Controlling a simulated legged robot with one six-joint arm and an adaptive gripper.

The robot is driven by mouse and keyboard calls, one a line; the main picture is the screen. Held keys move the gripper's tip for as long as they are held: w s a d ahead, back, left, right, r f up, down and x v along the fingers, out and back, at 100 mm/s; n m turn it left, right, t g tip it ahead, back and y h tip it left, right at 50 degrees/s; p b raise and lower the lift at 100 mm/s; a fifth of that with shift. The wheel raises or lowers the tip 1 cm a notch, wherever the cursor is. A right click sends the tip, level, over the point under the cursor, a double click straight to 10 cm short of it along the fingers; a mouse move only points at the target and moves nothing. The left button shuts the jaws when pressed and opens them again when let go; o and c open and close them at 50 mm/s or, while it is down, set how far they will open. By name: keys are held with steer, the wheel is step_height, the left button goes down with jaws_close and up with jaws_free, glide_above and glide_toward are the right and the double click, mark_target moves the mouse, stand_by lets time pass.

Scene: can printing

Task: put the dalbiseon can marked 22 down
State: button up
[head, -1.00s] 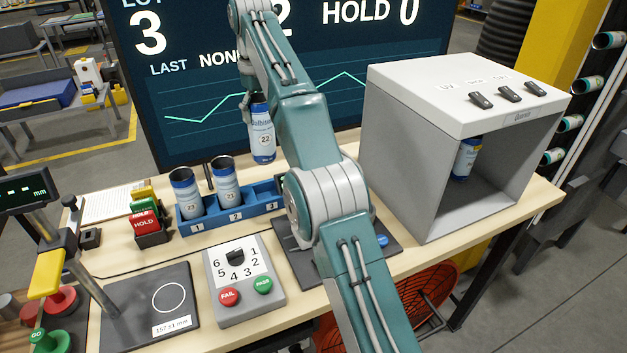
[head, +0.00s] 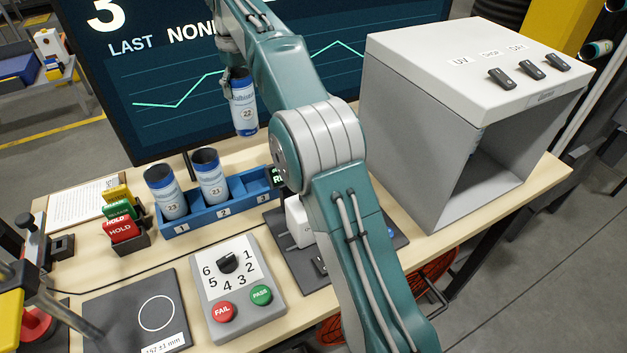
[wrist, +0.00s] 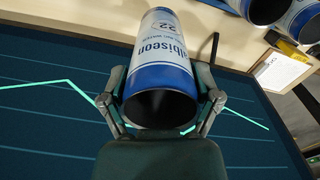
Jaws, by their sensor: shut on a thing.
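The dalbiseon can marked 22 (head: 244,112) is blue and white and hangs upright in the head view, in front of the dark screen. My gripper (head: 238,76) is shut around its upper part. In the wrist view the same can (wrist: 162,62) sits between the two fingers of my gripper (wrist: 167,95), its dark open end toward the camera. Below it in the head view is a blue rack (head: 193,224) with numbered places. Place 3 shows no can, though my arm partly hides that end.
A control box (head: 237,287) with a dial and FAIL and PASS buttons stands in front of the rack. HOLD cards (head: 122,230) stand to its left. A grey booth (head: 440,120) with switches stands at right. A dark circle-marked pad (head: 130,312) lies front left.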

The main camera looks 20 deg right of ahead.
mark_target(250, 133)
steer(key=shift+w+d+f, duration=0.1)
steer(key=shift+f, duration=1.35)
step_height(250, 133, down, 10)
steer(key=shift+r, duration=0.1)
steer(key=o, duration=0.5)
steer(key=shift+o, duration=0.2)
